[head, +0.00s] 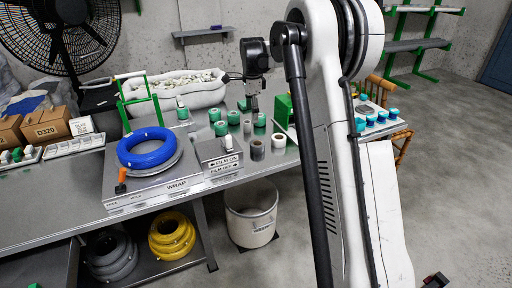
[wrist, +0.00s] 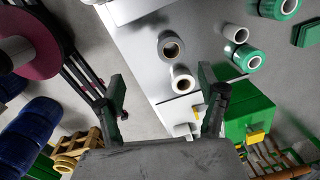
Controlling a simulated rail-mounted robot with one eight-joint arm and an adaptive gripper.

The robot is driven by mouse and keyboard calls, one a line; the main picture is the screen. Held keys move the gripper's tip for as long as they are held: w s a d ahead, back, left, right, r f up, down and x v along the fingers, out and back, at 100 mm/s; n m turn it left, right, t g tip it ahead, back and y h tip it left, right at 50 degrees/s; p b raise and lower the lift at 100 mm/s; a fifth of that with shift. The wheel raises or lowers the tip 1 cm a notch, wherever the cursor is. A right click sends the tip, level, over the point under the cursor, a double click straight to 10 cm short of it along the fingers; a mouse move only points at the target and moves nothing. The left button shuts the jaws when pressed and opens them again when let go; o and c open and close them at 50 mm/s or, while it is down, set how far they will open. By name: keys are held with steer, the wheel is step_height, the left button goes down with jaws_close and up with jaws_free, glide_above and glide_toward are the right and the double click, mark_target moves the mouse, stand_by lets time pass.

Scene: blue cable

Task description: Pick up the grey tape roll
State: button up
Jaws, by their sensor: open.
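My gripper (head: 252,102) is above the table behind these rolls. In the wrist view its fingers (wrist: 162,76) are wide apart with nothing gripped.
Several green tape rolls (head: 221,128) stand close around. The grey film box (head: 218,157) and the blue cable coil (head: 147,148) are to the left. A white bin (head: 251,215) stands below the table edge. My arm hides part of the table's right side.

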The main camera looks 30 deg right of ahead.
steer(key=m, duration=0.2)
glide_above(257, 147)
steer(key=w, duration=0.3)
step_height(257, 147, down, 5)
steer(key=shift+g, duration=0.4)
steer(key=f, duration=0.3)
steer(key=f+b, duration=0.1)
steer(key=f, duration=0.2)
steer(key=d+f, duration=0.1)
steer(key=f, duration=0.1)
steer(key=shift+s+f, duration=0.15)
steer(key=shift+f, duration=0.25)
steer(key=shift+s+d+f+b, duration=0.15)
steer(key=shift+f+b, duration=0.3)
steer(key=shift+f, duration=0.9)
steer(key=shift+w+d+f+b, duration=0.1)
steer(key=shift+f+b, duration=0.35)
steer(key=shift+f, duration=0.85)
steer(key=c, duration=1.3)
